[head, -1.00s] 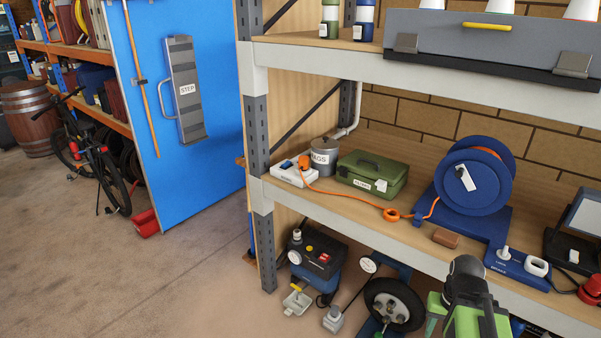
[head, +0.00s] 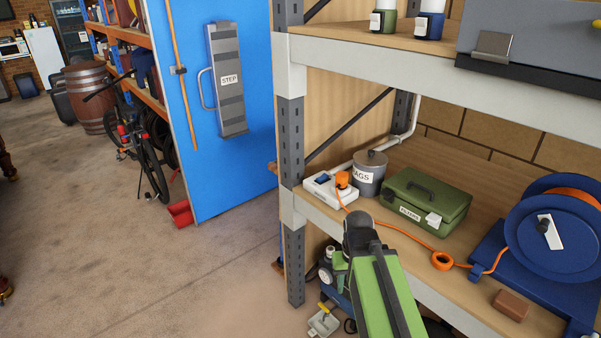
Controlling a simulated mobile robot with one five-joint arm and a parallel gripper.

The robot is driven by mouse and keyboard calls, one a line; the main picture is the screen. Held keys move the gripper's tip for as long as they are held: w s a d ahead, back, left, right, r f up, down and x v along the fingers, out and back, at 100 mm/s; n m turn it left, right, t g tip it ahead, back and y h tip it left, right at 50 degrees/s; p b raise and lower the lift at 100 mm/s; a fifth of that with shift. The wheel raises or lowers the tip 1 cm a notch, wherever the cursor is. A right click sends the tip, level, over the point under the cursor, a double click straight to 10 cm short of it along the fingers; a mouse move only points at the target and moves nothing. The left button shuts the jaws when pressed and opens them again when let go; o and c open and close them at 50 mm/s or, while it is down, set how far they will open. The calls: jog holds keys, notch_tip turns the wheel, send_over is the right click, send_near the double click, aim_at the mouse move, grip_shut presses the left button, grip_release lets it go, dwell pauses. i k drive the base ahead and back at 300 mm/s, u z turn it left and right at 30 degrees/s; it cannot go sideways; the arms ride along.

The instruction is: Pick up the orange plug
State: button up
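The orange plug (head: 342,180) sits on a white socket block (head: 322,191) at the left end of the middle shelf. An orange cord (head: 408,239) runs from it along the shelf to a blue cable reel (head: 560,235). My arm, green and black, reaches up from the bottom of the head view. My gripper (head: 358,228) is at its dark far end, below and a little right of the plug in the picture and apart from it. Its fingers cannot be made out, so its opening is hidden.
A grey tin (head: 370,172) and a green box (head: 425,203) stand right of the plug. A shelf post (head: 291,150) rises just left. The upper shelf (head: 400,60) hangs above. A brown block (head: 511,305) lies near the front edge. Open floor (head: 110,240) lies left.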

aim_at(342, 178)
jog(key=u, duration=0.75)
jog(key=i, duration=1.2)
jog(key=u, duration=0.55)
